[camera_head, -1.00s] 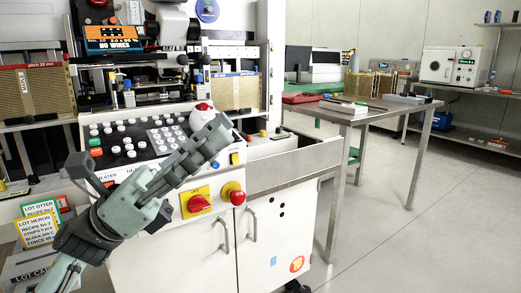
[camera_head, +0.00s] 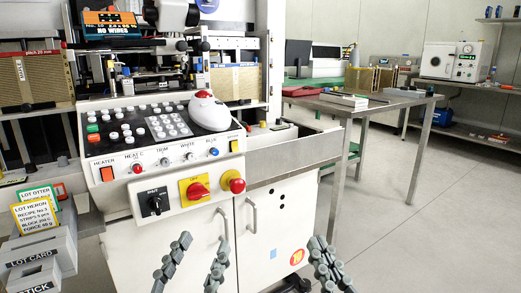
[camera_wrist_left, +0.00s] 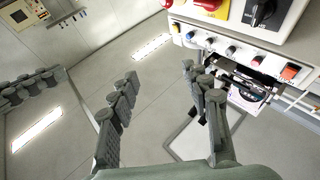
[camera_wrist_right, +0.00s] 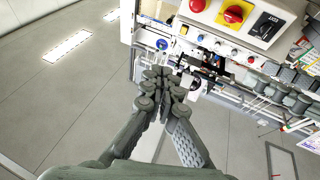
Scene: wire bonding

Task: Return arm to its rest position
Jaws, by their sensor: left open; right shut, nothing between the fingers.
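My left gripper (camera_head: 203,242) is low at the bottom edge of the head view, in front of the white cabinet doors. Its two grey fingers stand apart with nothing between them, as the left wrist view also shows (camera_wrist_left: 160,85). My right gripper (camera_head: 320,243) is also low, to the right of the left one, near the cabinet's lower right corner. Its fingers are together and empty in the right wrist view (camera_wrist_right: 160,82). Both grippers are apart from each other and from the machine. Most of both arms is out of the head view.
The bonding machine's sloped console (camera_head: 160,140) has white buttons, a red-topped white dome (camera_head: 208,110) and red knobs on its front. A grey lot card holder (camera_head: 42,250) stands at the left. A metal table (camera_head: 380,105) stands behind right. The floor (camera_head: 440,220) at right is clear.

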